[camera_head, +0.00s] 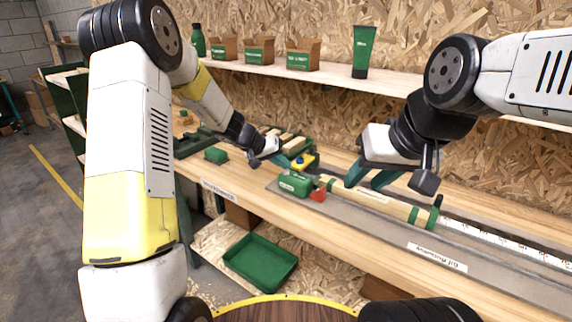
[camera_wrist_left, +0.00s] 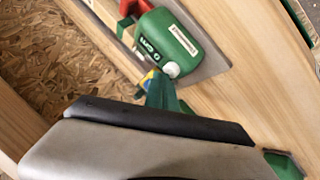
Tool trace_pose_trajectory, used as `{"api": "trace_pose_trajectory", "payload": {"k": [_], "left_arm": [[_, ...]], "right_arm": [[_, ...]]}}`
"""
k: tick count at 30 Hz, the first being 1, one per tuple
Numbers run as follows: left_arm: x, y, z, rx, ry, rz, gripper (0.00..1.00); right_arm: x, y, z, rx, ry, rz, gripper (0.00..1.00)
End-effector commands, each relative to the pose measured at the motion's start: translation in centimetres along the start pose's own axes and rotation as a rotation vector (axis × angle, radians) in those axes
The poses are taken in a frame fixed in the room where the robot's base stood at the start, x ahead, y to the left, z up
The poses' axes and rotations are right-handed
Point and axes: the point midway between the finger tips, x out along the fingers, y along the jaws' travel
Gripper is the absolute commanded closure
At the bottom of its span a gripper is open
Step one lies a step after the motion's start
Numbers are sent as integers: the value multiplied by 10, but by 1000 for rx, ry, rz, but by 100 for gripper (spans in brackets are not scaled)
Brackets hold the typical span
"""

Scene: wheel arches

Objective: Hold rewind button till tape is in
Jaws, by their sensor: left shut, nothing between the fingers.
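The green tape device (camera_head: 294,184) sits on the grey strip of the workbench, with a red part (camera_head: 318,195) at its right end. A yellow button piece with a blue top (camera_head: 303,162) is just behind it. My left gripper (camera_head: 290,163) is shut and empty, its tips close beside the button; I cannot tell if they touch it. The left wrist view shows the green device (camera_wrist_left: 172,45) and the green fingers (camera_wrist_left: 163,95) partly covering the yellow and blue piece (camera_wrist_left: 149,79). My right gripper (camera_head: 368,181) is open, its green fingers apart above the wooden cylinder.
The wooden cylinder (camera_head: 375,200) with green end bands lies right of the device. A marked white measuring strip (camera_head: 500,238) runs further right. Wooden blocks (camera_head: 290,142) lie behind the left gripper. A green tray (camera_head: 260,262) is below the bench. A shelf (camera_head: 330,77) hangs above.

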Motion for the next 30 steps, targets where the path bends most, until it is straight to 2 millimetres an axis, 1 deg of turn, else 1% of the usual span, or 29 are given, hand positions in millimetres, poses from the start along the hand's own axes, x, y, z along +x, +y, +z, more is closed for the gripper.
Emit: {"api": "trace_pose_trajectory", "payload": {"k": [5, 15, 25, 30], "left_arm": [[-2, 1, -1, 0, -1, 0, 100], [-13, 9, -9, 0, 0, 0, 100], [-14, 10, -10, 1, 0, 0, 100], [-24, 18, -18, 3, 1, 1, 100]], "right_arm": [[0, 0, 0, 0, 0, 0, 62], [0, 0, 0, 0, 0, 0, 62], [0, 0, 0, 0, 0, 0, 62], [0, 0, 0, 0, 0, 0, 62]]}}
